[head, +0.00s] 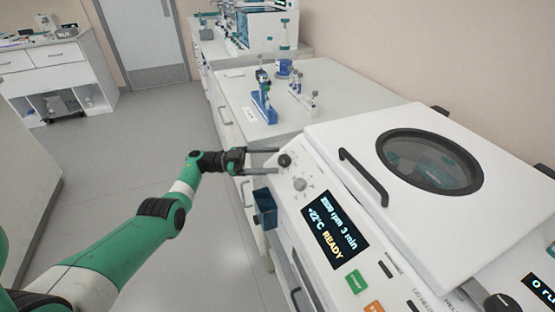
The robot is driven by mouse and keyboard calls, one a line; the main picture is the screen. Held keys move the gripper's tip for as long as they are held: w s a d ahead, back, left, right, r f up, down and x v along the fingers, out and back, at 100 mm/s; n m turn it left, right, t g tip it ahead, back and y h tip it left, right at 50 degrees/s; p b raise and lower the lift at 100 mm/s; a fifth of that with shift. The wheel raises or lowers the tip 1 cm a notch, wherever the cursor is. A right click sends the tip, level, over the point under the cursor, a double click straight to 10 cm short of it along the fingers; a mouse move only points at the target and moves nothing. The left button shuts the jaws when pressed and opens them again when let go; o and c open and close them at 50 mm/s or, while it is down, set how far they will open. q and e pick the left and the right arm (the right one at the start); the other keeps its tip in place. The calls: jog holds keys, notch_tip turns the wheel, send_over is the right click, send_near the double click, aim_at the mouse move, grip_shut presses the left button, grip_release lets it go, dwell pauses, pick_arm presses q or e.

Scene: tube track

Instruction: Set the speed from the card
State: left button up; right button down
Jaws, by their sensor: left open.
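The white centrifuge (330,136) fills the right side, its round-windowed lid closed. Its display (335,230) shows an rpm value too small to read surely, "3 min", "+22°C" and "READY". A black knob (285,160) sits on the panel's upper end, with a grey knob (300,184) below it. My left gripper (278,160) is open, its two fingers on either side of the black knob's near edge; whether they touch it I cannot tell. A small white label or card (249,114) lies on the bench; its writing is unreadable. My right gripper is not in view.
A green START button (356,281) and an orange button (374,308) lie below the display. A dark blue bin (264,208) hangs at the bench front. A blue tube rack (264,104) stands on the bench behind. The floor on the left is clear.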

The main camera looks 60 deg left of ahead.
pick_arm(q)
jog(key=b+v, duration=0.2)
jog(key=v, duration=0.7)
